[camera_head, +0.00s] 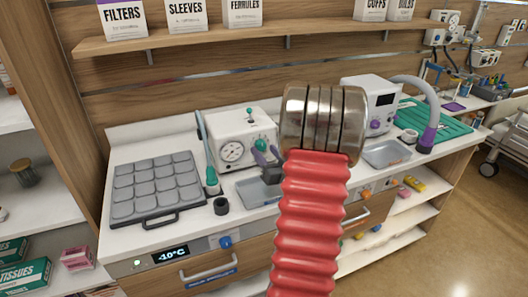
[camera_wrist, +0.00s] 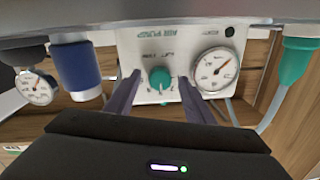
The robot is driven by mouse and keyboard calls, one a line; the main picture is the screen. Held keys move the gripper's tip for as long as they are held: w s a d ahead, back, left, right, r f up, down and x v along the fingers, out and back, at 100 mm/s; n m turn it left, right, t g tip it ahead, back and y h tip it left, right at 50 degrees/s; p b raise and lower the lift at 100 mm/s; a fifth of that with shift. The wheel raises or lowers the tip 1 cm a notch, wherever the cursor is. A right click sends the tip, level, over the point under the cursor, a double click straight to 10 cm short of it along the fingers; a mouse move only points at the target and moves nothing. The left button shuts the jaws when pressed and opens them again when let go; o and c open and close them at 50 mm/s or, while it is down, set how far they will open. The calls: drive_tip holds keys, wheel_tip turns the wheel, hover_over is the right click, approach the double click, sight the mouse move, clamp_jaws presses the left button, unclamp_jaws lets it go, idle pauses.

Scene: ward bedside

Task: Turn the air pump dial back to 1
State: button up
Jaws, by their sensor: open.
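The air pump is a white box (camera_head: 217,127) on the counter, with a round gauge (camera_head: 232,151) on its front. It also shows upside down in the wrist view (camera_wrist: 136,50). Its teal dial (camera_wrist: 160,77) sits beside the gauge, with a short pale mark; the numbers around it are too small to read. My gripper (camera_wrist: 158,96) is open, its purple fingers on either side of the dial, with visible gaps. In the head view my gripper (camera_head: 266,158) is in front of the dial (camera_head: 261,144); I cannot tell its distance to the panel.
A grey padded tray (camera_head: 150,222) lies left of the pump. A teal-ended wand (camera_head: 212,180) and a dark cup (camera_head: 221,206) stand close by. A grey tray (camera_head: 257,192) lies below my gripper. In the wrist view a blue cylinder (camera_wrist: 76,70) is at left.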

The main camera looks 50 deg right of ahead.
drive_tip(key=shift+w+d, duration=0.25)
drive_tip(key=shift+w, duration=0.3)
drive_tip(key=shift+c, duration=0.7)
drive_tip(key=c, duration=0.9)
